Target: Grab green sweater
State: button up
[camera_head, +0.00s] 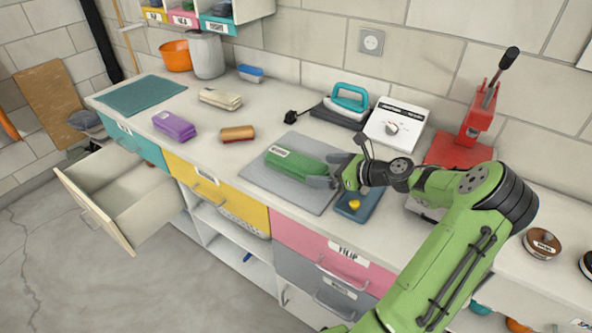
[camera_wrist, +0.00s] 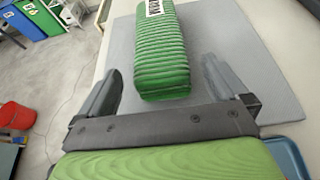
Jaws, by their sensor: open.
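The green sweater (camera_head: 299,164) is a folded, ribbed bundle with a white label, lying on a grey mat (camera_head: 262,178) on the counter. My gripper (camera_head: 327,176) is low over the mat at the sweater's right end. In the wrist view the sweater (camera_wrist: 162,55) lies ahead, with its near end between the two open fingers of my gripper (camera_wrist: 160,90). Gaps show between each finger and the sweater, so it is not gripped. I cannot tell the exact height of the fingers above the mat.
A blue tray (camera_head: 362,204) with a yellow item lies just right of the mat. A purple bundle (camera_head: 174,126), an orange-brown brush-like block (camera_head: 237,133) and a beige bundle (camera_head: 220,99) lie to the left. An open drawer (camera_head: 128,190) juts out. An iron (camera_head: 346,103) and a white scale (camera_head: 397,122) stand behind.

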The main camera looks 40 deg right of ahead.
aim_at(309, 169)
jog(key=b+x, duration=0.2)
jog(key=x, duration=0.4)
jog(key=shift+f, duration=0.2)
jog(key=shift+s+r, duration=0.15)
jog(key=c, duration=1.2)
